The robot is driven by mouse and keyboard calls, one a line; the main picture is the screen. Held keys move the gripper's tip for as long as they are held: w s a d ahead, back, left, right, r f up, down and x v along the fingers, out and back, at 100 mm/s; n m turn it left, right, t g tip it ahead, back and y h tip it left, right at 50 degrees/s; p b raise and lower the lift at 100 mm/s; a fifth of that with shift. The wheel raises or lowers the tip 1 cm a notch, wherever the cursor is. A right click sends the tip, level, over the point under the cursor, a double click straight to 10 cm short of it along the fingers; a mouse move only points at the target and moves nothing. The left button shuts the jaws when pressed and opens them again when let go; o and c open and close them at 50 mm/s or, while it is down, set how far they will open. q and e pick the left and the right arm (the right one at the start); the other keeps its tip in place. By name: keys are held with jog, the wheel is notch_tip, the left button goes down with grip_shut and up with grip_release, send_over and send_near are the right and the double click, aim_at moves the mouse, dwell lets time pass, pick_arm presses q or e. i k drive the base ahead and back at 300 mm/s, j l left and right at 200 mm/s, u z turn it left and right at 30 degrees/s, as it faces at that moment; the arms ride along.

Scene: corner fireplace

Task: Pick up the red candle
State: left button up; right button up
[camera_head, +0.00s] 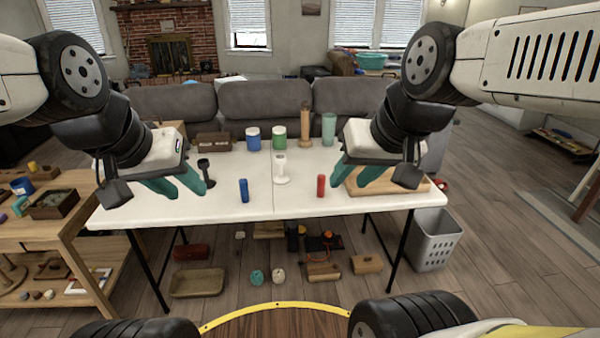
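The red candle (321,185), a short upright cylinder, stands near the front edge of the white table (300,205), right of the middle. My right gripper (348,182) has teal fingers spread open just right of the candle, and nothing is seen between them. It looks apart from the candle, though the depth between them is hard to tell. My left gripper (190,190) is open and empty over the left part of the table. A blue candle (244,190) stands between the grippers, left of the red one.
A white holder (280,170) stands behind the two candles. A dark holder (205,172) is beside my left gripper. A wooden board (405,187) lies under my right gripper. Jars and a tall wooden holder (305,128) line the back. The front middle of the table is clear.

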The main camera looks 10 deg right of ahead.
aim_at(321, 178)
jog(key=i+j+z, duration=0.35)
jog(key=i+j, duration=0.15)
jog(key=i+j+z, duration=0.3)
jog(key=i+j, duration=0.3)
